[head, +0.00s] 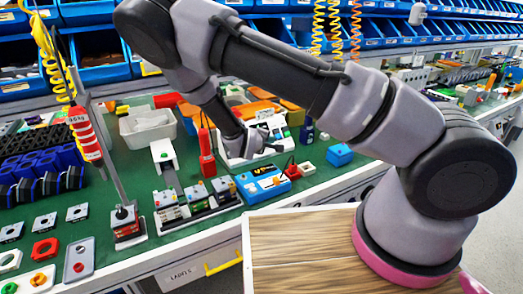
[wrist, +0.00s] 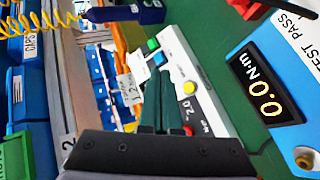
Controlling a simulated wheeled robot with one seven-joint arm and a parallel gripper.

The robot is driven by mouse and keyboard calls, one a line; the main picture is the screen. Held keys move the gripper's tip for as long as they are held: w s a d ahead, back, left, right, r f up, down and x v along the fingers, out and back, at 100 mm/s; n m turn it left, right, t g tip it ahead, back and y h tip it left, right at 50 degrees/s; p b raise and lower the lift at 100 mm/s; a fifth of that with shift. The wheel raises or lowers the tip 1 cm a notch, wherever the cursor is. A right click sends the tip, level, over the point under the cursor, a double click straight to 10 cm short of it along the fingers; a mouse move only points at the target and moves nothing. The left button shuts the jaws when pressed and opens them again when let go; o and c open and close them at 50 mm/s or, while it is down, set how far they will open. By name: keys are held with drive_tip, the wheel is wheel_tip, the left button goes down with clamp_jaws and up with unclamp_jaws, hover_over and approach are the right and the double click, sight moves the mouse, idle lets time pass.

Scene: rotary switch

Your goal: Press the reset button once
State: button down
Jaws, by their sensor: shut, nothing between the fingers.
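A white control box (wrist: 190,75) carries a green button (wrist: 154,44), a yellow round button (wrist: 188,88) and a small red part (wrist: 188,130). I cannot read which button is the reset. The white control box also shows in the head view (head: 236,160), partly hidden by my arm. My gripper (wrist: 164,78) is shut and empty, its dark fingers in front of the box, left of the yellow button. In the head view my gripper (head: 264,143) is over the box; whether it touches is unclear.
A blue torque tester (head: 265,187) reading 0.0 N·m (wrist: 265,85) stands close by. A red upright tool (head: 207,158), small terminal modules (head: 197,196) and a blue block (head: 340,154) are also on the green bench. Blue bins (head: 100,60) line the back.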

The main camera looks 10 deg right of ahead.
drive_tip(key=shift+f, duration=0.1)
idle(0.3)
drive_tip(key=shift+w+a+f, duration=0.4)
drive_tip(key=shift+w+f, duration=0.55)
drive_tip(key=shift+f, duration=0.1)
drive_tip(key=shift+w+a+f, duration=0.45)
drive_tip(key=shift+w+f, duration=0.5)
drive_tip(key=shift+f, duration=0.05)
drive_tip(key=shift+w+a+f, duration=0.4)
drive_tip(key=shift+w+f, duration=0.55)
drive_tip(key=shift+f, duration=0.1)
drive_tip(key=shift+w+f, duration=0.1)
drive_tip(key=shift+w+a+f, duration=0.1)
drive_tip(key=shift+w+f, duration=0.1)
drive_tip(key=shift+w+a+f, duration=0.1)
drive_tip(key=shift+w+f, duration=0.15)
drive_tip(key=shift+f, duration=0.05)
idle(0.6)
drive_tip(key=shift+s+r, duration=0.1)
drive_tip(key=shift+r, duration=0.05)
drive_tip(key=shift+s+d+r, duration=0.2)
drive_tip(key=shift+s+r, duration=0.25)
idle(0.4)
